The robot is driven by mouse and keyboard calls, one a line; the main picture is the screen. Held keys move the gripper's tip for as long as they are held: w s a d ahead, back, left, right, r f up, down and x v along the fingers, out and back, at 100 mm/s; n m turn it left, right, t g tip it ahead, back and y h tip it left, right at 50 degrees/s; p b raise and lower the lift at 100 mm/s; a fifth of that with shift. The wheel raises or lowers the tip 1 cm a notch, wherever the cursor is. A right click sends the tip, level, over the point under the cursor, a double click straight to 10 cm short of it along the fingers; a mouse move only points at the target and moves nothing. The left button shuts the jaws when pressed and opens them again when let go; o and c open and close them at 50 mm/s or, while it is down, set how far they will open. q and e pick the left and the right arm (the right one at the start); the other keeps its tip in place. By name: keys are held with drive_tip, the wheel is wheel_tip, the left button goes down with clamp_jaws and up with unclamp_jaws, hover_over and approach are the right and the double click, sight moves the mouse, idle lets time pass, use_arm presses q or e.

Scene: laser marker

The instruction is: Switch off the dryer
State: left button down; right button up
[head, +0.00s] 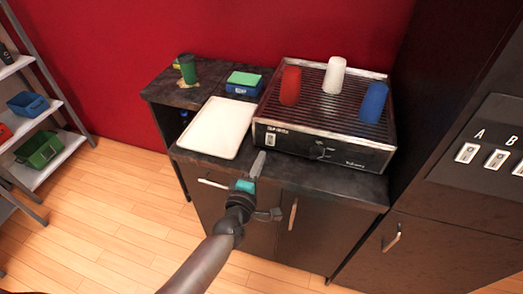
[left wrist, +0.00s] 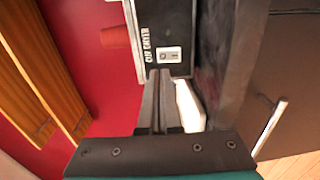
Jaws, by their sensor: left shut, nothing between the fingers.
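The cup dryer (head: 330,140) is a dark metal box with a ribbed top, standing on the counter. Its front left corner carries a small white power switch (head: 270,139). In the left wrist view the switch (left wrist: 168,54) shows beside the lettering "CUP DRYER", just beyond the fingertips. Which way the switch is set is too small to tell. My left gripper (head: 258,164) is shut and empty, just in front of and below the switch, with a small visible gap. It also shows in the left wrist view (left wrist: 159,77). My right gripper is not in view.
Red (head: 290,86), white (head: 334,75) and blue (head: 374,102) cups stand upside down on the dryer. A white tray (head: 216,127) lies left of it. A green cup (head: 187,68) and a sponge on a blue box (head: 243,83) stand behind. A tall dark cabinet (head: 460,150) is at right.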

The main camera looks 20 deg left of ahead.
use_arm(q)
drive_tip(key=s, duration=0.6)
drive_tip(key=shift+s+r, duration=0.15)
drive_tip(key=shift+r, duration=0.1)
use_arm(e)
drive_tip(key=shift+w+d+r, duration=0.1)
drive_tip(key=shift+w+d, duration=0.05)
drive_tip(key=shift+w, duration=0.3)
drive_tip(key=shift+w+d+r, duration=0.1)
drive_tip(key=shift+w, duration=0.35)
use_arm(q)
drive_tip(key=shift+f, duration=0.1)
